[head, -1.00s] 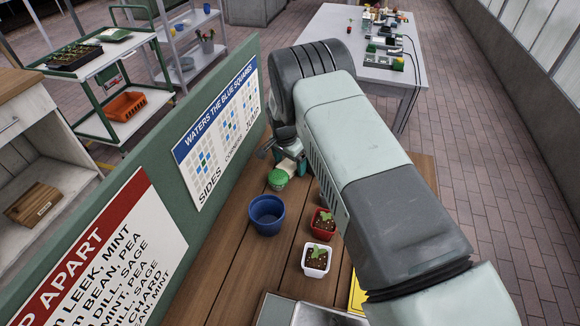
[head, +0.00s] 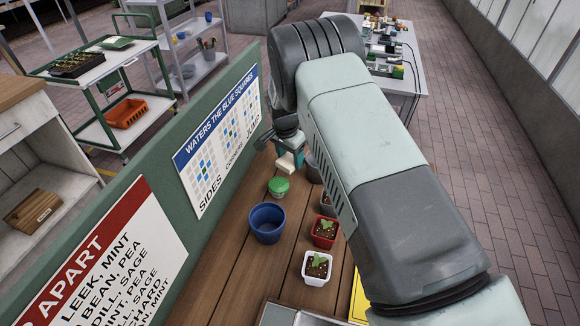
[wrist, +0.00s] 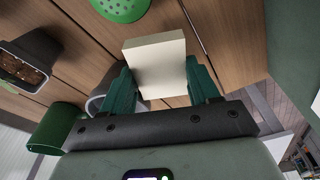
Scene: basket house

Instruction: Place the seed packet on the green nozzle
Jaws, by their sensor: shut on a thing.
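The seed packet is a cream, block-like piece (wrist: 156,62) in the wrist view. It also shows small in the head view (head: 291,160). My gripper (wrist: 163,88) is shut on it, with a dark green finger on each side, and holds it above the wooden table. The green nozzle (head: 278,187) stands on the table just nearer than the packet in the head view. In the wrist view the nozzle (wrist: 121,8) is a domed, perforated piece cut by the top edge, apart from the packet.
A blue pot (head: 267,222), a red seedling pot (head: 324,240) and a white seedling pot (head: 317,276) stand nearby. Grey pots lie partly hidden behind my arm. A green board (head: 130,185) with posters borders the table's left side. Wood between the pots is bare.

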